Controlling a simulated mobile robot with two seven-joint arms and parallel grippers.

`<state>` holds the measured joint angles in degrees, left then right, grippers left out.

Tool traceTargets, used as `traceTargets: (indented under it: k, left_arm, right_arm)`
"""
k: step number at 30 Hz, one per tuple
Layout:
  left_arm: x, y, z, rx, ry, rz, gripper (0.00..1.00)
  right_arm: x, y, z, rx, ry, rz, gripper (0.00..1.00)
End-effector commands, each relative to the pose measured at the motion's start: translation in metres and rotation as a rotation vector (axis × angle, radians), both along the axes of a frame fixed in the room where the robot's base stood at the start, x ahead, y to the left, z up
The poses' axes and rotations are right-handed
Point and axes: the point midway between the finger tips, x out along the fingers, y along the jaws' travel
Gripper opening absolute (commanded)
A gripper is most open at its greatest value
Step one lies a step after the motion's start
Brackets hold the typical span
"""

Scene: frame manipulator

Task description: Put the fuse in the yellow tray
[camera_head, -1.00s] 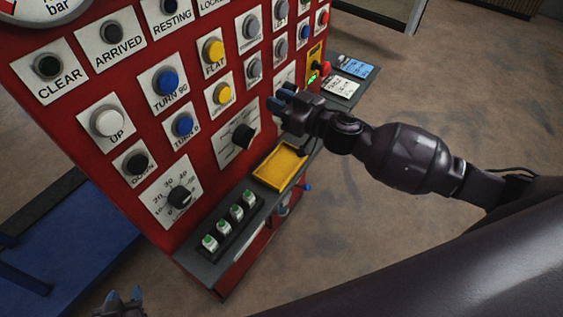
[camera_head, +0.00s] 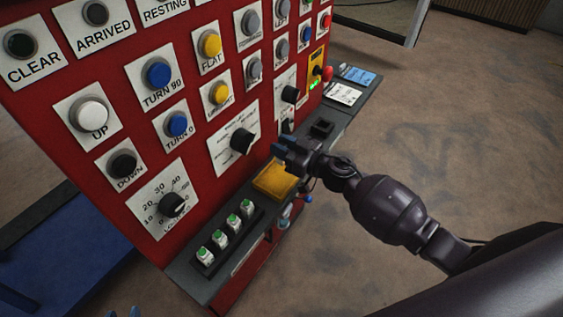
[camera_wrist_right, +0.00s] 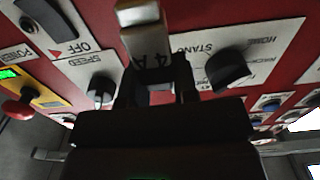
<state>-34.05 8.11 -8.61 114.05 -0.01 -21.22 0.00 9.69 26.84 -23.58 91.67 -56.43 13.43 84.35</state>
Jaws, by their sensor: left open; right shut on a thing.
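The fuse (camera_wrist_right: 143,40) is a pale block marked "4 A", held between the fingers of my right gripper (camera_wrist_right: 155,75) in the right wrist view. In the head view my right gripper (camera_head: 287,150) is over the ledge, just above the far end of the yellow tray (camera_head: 272,183). I cannot make out the fuse there. The tray is shallow, and its far edge is partly behind the gripper. My left gripper (camera_head: 122,312) shows only its blue fingertips at the bottom edge, far from the tray, and is open.
A red panel (camera_head: 190,205) with buttons and knobs rises behind the ledge. Several green-topped white fuses (camera_head: 233,221) stand in a dark rack left of the tray. A black socket (camera_head: 322,129) and label cards (camera_head: 344,94) are further right. Open floor lies in front.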

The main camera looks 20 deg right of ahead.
Motion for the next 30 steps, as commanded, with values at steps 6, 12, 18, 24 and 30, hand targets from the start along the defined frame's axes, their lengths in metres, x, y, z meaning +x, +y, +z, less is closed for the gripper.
traceTargets:
  k: [6, 12, 18, 24, 30]
  left_arm:
    - [-0.003, 0.001, -0.008, 0.001, 0.008, 0.000, 0.43]
    - [-0.012, 0.002, -0.027, 0.002, 0.030, 0.003, 0.43]
    - [-0.015, 0.002, -0.036, 0.002, 0.042, 0.004, 0.43]
    - [-0.012, 0.002, -0.034, 0.001, 0.036, 0.003, 0.43]
    - [-0.010, 0.001, -0.034, 0.002, 0.033, 0.001, 0.43]
  right_arm:
    - [0.001, 0.000, -0.011, 0.000, -0.002, 0.000, 0.04]
    - [0.000, 0.000, -0.040, 0.003, 0.002, -0.002, 0.04]
    - [0.000, 0.000, -0.052, 0.001, -0.001, -0.001, 0.04]
    - [0.000, 0.000, -0.050, 0.000, -0.003, -0.001, 0.04]
    - [0.000, 0.000, -0.053, 0.000, -0.003, 0.000, 0.33]
